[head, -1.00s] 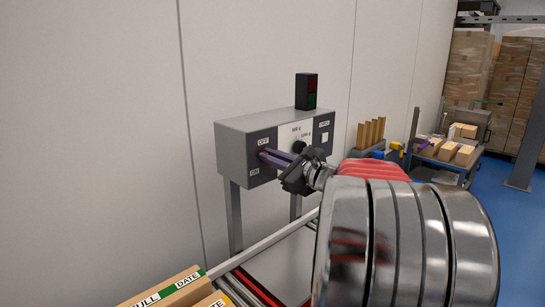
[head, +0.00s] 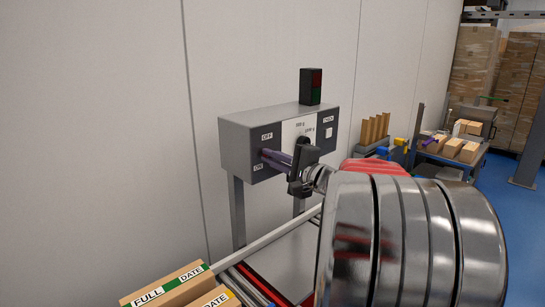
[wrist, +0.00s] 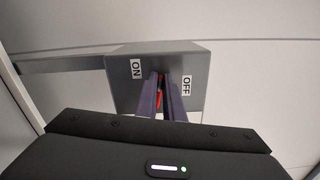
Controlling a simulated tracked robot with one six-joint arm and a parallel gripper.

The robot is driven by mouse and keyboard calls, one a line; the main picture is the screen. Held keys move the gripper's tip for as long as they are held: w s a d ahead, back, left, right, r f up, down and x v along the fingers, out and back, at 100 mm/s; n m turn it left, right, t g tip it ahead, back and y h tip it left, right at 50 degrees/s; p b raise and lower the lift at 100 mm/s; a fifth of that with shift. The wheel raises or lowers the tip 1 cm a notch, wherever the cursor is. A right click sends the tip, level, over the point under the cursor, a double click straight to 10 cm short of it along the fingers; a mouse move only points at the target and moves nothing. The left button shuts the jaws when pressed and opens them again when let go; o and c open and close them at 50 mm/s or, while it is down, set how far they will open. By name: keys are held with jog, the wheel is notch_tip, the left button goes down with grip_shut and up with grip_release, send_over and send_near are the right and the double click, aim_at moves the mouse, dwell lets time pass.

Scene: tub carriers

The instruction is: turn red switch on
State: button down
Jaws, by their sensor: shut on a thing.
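A grey control box (head: 235,142) on legs carries OFF and ON labels on its left front panel. My gripper (head: 266,155) reaches that panel from the right, its purple fingers at the spot between the labels. In the wrist view the red switch (wrist: 160,86) shows between the two fingers (wrist: 163,84), with the ON label on one side and OFF on the other. The fingers are shut on the switch. In the head view the fingers hide the switch, and its exact angle cannot be told.
A signal lamp block (head: 311,87) stands on the box. A roller conveyor (head: 268,248) runs below, with cartons (head: 168,284) at the lower left. A blue cart (head: 452,158) with boxes stands at the right. A plain wall is behind.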

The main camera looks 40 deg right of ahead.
jog(key=shift+a+f+n, duration=0.15)
jog(key=shift+f+n, duration=0.3)
jog(key=shift+n, duration=0.75)
jog(key=c, duration=1.9)
grip_release()
jog(key=shift+o, duration=0.2)
jog(key=shift+r, duration=0.1)
jog(key=s, duration=1.3)
jog(key=shift+s+d, duration=0.25)
jog(key=shift+s, duration=0.15)
jog(key=shift+a, duration=0.1)
